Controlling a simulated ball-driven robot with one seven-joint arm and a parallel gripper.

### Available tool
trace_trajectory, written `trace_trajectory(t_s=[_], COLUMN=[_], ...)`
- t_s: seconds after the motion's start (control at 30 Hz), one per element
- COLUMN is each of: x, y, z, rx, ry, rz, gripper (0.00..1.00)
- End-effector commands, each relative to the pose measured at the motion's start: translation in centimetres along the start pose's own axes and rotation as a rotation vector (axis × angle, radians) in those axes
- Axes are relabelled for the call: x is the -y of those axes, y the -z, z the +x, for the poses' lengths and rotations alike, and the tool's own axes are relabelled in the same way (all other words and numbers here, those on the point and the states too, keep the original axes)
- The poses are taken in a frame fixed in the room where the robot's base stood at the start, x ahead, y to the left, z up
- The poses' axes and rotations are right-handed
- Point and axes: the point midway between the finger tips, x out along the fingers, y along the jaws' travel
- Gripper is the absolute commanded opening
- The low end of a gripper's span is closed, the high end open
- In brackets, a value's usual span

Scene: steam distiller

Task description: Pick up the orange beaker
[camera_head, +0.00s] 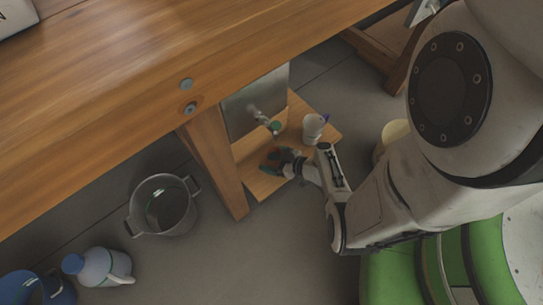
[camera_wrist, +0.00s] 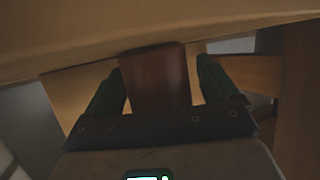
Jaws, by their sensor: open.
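The orange beaker (camera_wrist: 155,78) looks dark reddish-brown in the wrist view and stands between the two green fingers of my gripper (camera_wrist: 160,85). Small gaps seem to show at its sides; whether either finger touches it is hard to tell. My gripper is open around it. In the head view my gripper (camera_head: 283,163) is low at the wooden shelf (camera_head: 263,186) under the table. Only a small orange-red patch of the beaker (camera_head: 272,155) shows there, mostly hidden by the gripper.
The wooden table (camera_head: 170,70) overhangs the shelf, with a table leg (camera_head: 215,160) at left. A metal box (camera_head: 245,108) with a tap (camera_head: 264,118) stands behind, and a white cup (camera_head: 314,127) to the right.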

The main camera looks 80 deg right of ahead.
Motion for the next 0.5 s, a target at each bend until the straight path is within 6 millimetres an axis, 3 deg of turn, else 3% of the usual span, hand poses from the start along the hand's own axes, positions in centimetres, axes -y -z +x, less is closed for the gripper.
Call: trace_trajectory(t_s=[0.07,0.5], x=[-0.01,-0.04], y=[0.02,0.03], z=[0.01,0.02], rx=[0.000,0.000], ry=[0.000,0.000], rz=[0.000,0.000], gripper=[0.84,0.42])
